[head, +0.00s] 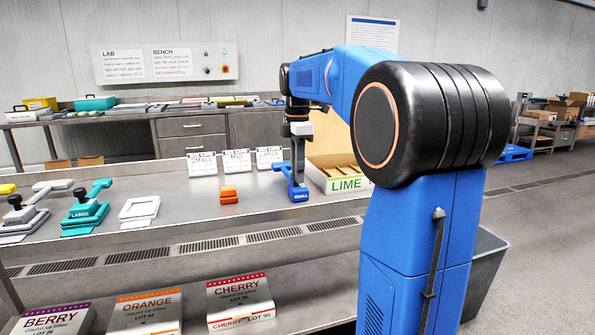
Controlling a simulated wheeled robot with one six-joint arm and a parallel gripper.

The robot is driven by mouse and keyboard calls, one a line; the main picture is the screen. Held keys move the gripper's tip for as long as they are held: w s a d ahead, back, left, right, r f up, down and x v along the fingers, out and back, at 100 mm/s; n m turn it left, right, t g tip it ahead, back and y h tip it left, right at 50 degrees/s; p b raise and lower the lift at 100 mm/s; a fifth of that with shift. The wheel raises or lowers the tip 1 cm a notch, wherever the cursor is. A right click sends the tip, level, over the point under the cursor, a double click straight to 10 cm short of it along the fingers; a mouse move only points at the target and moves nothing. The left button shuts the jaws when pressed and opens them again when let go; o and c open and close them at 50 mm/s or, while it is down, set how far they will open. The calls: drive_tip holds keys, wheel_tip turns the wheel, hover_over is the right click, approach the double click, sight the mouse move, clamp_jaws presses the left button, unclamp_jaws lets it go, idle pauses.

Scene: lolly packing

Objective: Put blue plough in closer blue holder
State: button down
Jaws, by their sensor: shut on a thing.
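My gripper (298,178) hangs down over the far right part of the steel bench, its dark fingers reaching into blue parts. It is shut on the blue plough (282,168), whose arm sticks out to the left. A blue block (299,194) sits at the fingertips, close to the bench top. I cannot tell whether that block is part of the plough or a separate blue holder beneath it. No other blue holder can be made out clearly.
An orange block (229,195) stands left of the gripper, with white size cards (237,161) behind. An open LIME box (347,184) is close on the right. A teal LARGE press (85,211) and a white frame (139,208) lie farther left. Flavour boxes (240,303) stand below.

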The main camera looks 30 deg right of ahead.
drive_tip(key=c, duration=1.5)
unclamp_jaws()
drive_tip(key=shift+f, duration=0.1)
wheel_tip(320, 180, up, 12)
drive_tip(key=shift+r, duration=0.15)
